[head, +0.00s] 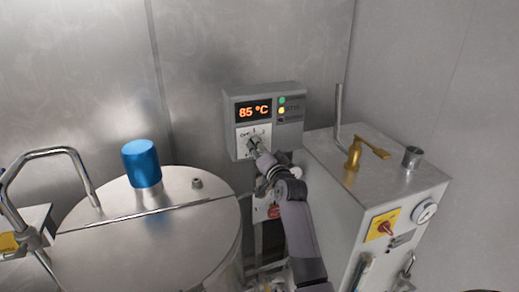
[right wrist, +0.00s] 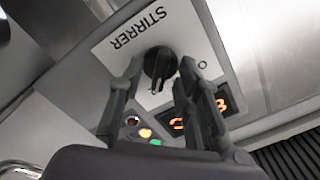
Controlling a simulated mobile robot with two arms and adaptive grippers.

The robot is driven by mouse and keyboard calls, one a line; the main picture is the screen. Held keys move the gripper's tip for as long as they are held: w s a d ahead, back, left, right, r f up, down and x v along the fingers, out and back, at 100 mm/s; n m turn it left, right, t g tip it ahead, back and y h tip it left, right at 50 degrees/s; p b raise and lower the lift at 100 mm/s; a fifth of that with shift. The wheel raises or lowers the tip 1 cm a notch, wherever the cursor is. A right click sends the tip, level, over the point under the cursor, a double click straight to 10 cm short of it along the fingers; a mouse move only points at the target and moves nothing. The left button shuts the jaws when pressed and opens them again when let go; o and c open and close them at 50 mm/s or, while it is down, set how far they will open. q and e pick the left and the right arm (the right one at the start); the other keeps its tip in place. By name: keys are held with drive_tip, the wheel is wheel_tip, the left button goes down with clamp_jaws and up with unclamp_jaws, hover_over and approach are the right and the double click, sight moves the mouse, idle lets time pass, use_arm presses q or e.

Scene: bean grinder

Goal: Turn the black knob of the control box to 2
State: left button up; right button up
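The grey control box (head: 290,130) hangs on the back wall, with an orange "85 °C" display and a white dial plate. Its black knob (right wrist: 160,64) shows in the right wrist view on the plate marked STIRRER; its pointer ridge faces down in that picture. In the head view the knob is mostly hidden by my right gripper (head: 257,152), which reaches up to the dial from below. In the right wrist view my right gripper (right wrist: 162,66) has one finger on each side of the knob, with narrow gaps visible. My left gripper is not in view.
A steel tank (head: 150,235) with a blue cap (head: 141,163) stands at the left, with a bent metal pipe (head: 60,152) beside it. A steel cabinet (head: 335,185) with a brass valve (head: 353,155) and a gauge (head: 425,212) stands close right of my right arm.

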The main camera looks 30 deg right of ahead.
drive_tip(key=v, duration=1.2)
drive_tip(key=shift+a, duration=0.1)
